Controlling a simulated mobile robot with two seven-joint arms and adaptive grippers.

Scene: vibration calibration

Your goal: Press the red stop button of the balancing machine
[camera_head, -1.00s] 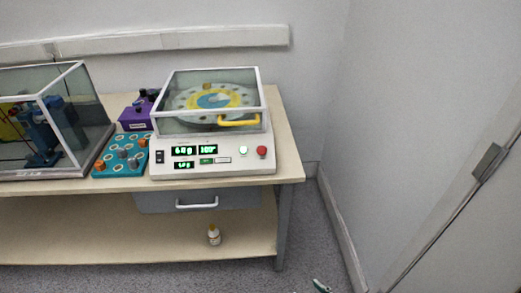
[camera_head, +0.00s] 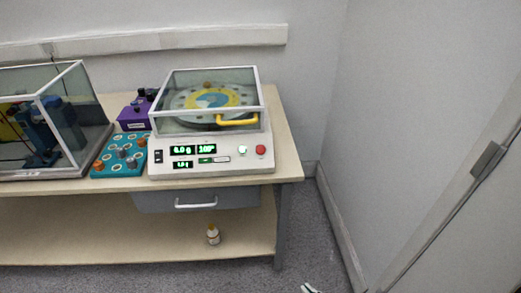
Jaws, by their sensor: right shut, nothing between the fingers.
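The balancing machine (camera_head: 210,168) stands near the right end of the workbench. Its clear lid with a yellow handle (camera_head: 237,122) is down over a round disc. The red stop button (camera_head: 261,150) is at the right end of the white front panel, beside a pale green-lit button (camera_head: 242,150). The panel's displays are lit green. The tip of my right gripper (camera_head: 311,288) shows at the bottom edge, shut and empty. It is low in front of the bench and well apart from the button. My left gripper is not in view.
A teal tray (camera_head: 121,170) with small parts and a purple box (camera_head: 134,116) stand left of the machine. A clear-walled enclosure (camera_head: 76,120) is at the far left. A drawer and a small bottle (camera_head: 213,235) are below. A wall and door are on the right.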

